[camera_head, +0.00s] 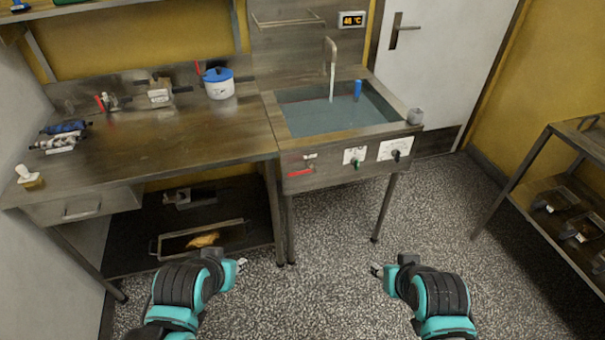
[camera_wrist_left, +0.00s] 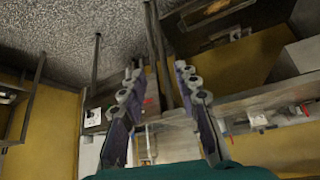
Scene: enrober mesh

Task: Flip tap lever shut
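A metal sink (camera_head: 400,128) stands at the back, filled with water. A tap (camera_head: 331,48) rises behind it, with a pale stream running down from the spout. A red lever (camera_head: 300,172) sits low on the left of the sink's front panel, lying nearly level below a small metal fitting. A red patch (camera_wrist_left: 149,102), probably this lever, shows between the fingers in the left wrist view. My left gripper (camera_head: 240,263) is open and empty, in front of the sink and apart from it; its spread fingers show in the left wrist view (camera_wrist_left: 156,72). My right gripper (camera_head: 376,270) looks open and empty.
The panel also has a green knob (camera_head: 355,163) and a black knob (camera_head: 396,155). A blue upright piece (camera_head: 357,89) stands in the basin. A workbench (camera_head: 150,150) with a blue-lidded pot (camera_head: 219,83) adjoins at left. A rack (camera_head: 520,180) stands right. The floor between is clear.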

